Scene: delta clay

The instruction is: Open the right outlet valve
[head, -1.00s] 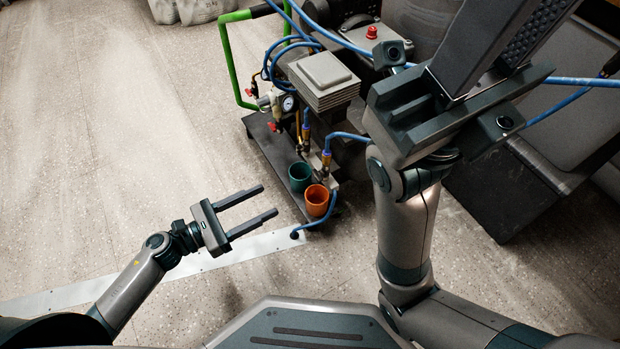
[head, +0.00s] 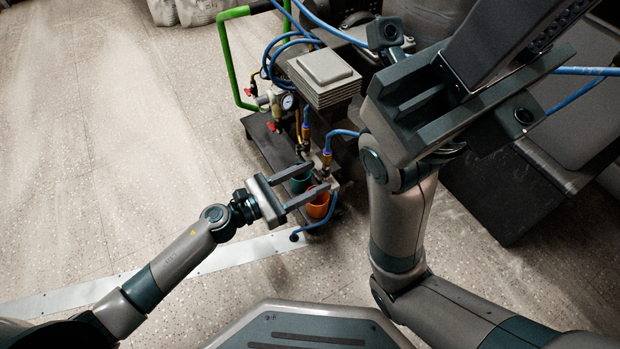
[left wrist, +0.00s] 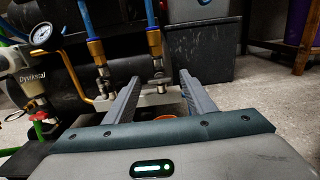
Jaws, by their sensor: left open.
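The right outlet (head: 326,158) is a brass-coloured fitting with a blue hose, on the near side of the compressor; it also shows in the left wrist view (left wrist: 154,42). A small metal valve part (left wrist: 158,76) sits below it, its handle too small to read clearly. My left gripper (head: 320,175) is open, its fingers pointing at the outlet from the near left, over the cups. In the left wrist view, the valve part appears between the fingertips (left wrist: 160,82), apparently beyond them; contact cannot be told. My right gripper (head: 440,95) is raised close to the head camera, its jaws unclear.
The left outlet (left wrist: 97,55) stands beside the right one. An orange cup (head: 318,208) and a teal cup (head: 300,182) stand below, partly hidden by my left fingers. A gauge (head: 287,102) and green handle frame (head: 228,60) are farther left. The floor at left is clear.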

